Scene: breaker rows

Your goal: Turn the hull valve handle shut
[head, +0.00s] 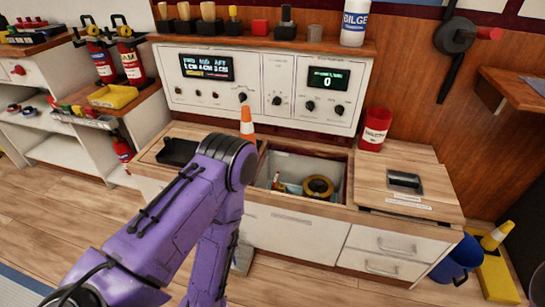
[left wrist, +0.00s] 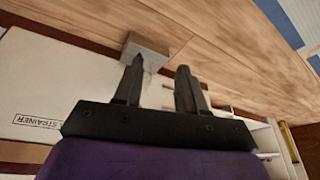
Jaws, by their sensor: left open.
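In the head view, an open hatch in the countertop shows a yellow ring-shaped part (head: 319,187) and a small orange-and-white item (head: 278,183) down inside. I cannot tell whether either is the hull valve handle. My left arm reaches across in front of the cabinet and bends down, and its gripper is hidden there. In the left wrist view my left gripper (left wrist: 160,75) is open, with nothing visible between its fingers. A grey block (left wrist: 148,48) lies close beyond the left finger, against the wooden floor. My right gripper is in neither view.
A white panel labelled STRAINER (left wrist: 38,122) lies beside the gripper. An orange-and-white cone (head: 247,125) and a red cup (head: 374,130) stand on the counter. A control panel (head: 210,90) rises behind. A blue bucket (head: 457,262) stands on the floor at right.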

